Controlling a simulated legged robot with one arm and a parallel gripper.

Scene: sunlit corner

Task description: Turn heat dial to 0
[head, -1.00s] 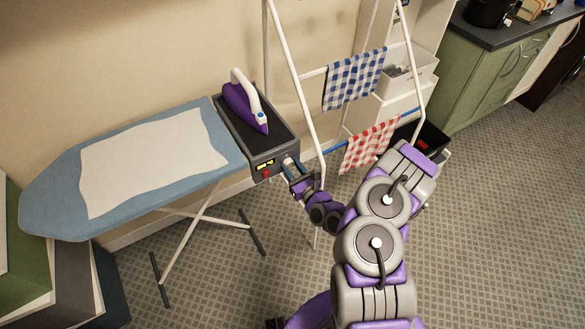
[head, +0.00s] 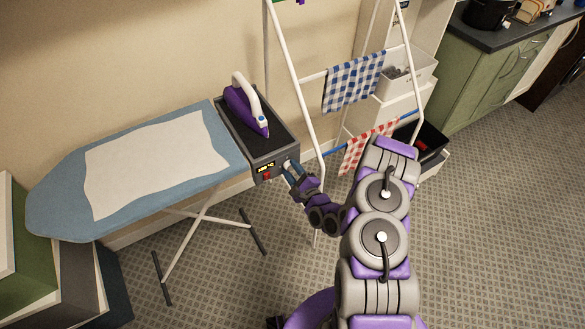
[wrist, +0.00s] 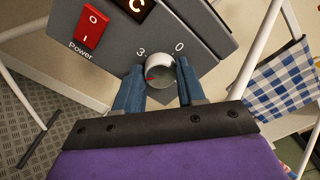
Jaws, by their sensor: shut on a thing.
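The heat dial (wrist: 161,73) is a silver knob on the grey control panel, with a red pointer mark on its lower left side. The printed 3 is at its upper left and the 0 at its upper right; the pointer faces away from the 0. My gripper (wrist: 160,76) has one blue finger on each side of the dial and is shut on it. In the head view my gripper (head: 289,168) is at the right part of the panel front and mostly hides the dial. The panel (head: 275,160) is at the ironing board's right end.
A red power switch (wrist: 92,25) is left of the dial, with a lit display (wrist: 137,5) beside it. A purple iron (head: 243,108) stands on the dark rest above. A white drying rack (head: 297,80) with checked cloths (head: 353,82) is close to the right of my gripper.

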